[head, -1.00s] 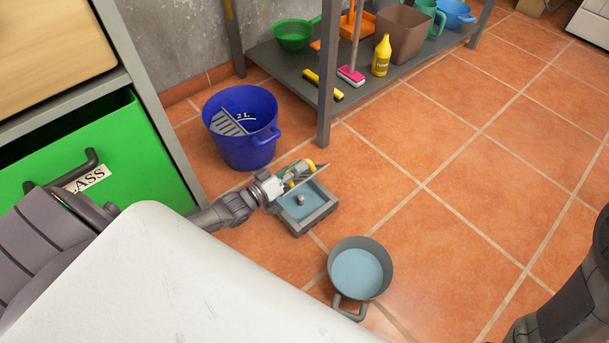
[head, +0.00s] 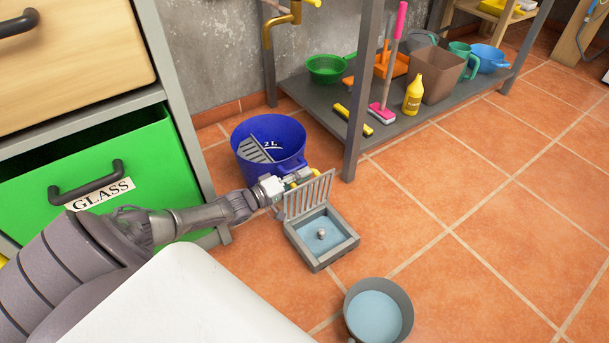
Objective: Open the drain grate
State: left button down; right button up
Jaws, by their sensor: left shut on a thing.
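The drain grate (head: 311,196) is a grey slatted panel standing up steeply at the back edge of the square drain frame (head: 337,252). Bluish water and a small round knob show inside the open drain. My left gripper (head: 296,180) is behind the upper left part of the grate, shut on it; its fingertips are partly hidden by the grate and hard to make out. My right gripper is out of view.
A blue bucket (head: 268,142) stands just behind my left gripper. A grey pot of water (head: 378,312) is on the tiles in front of the drain. A shelf (head: 420,118) with cleaning things is behind, and a green GLASS drawer (head: 110,180) is at left. Tiles to the right are clear.

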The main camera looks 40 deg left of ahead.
pick_arm(q)
jog(key=shift+a, duration=0.15)
jog(key=c, duration=1.1)
grip_release()
notch_tip(320, 180, up, 10)
jog(key=shift+f, duration=0.1)
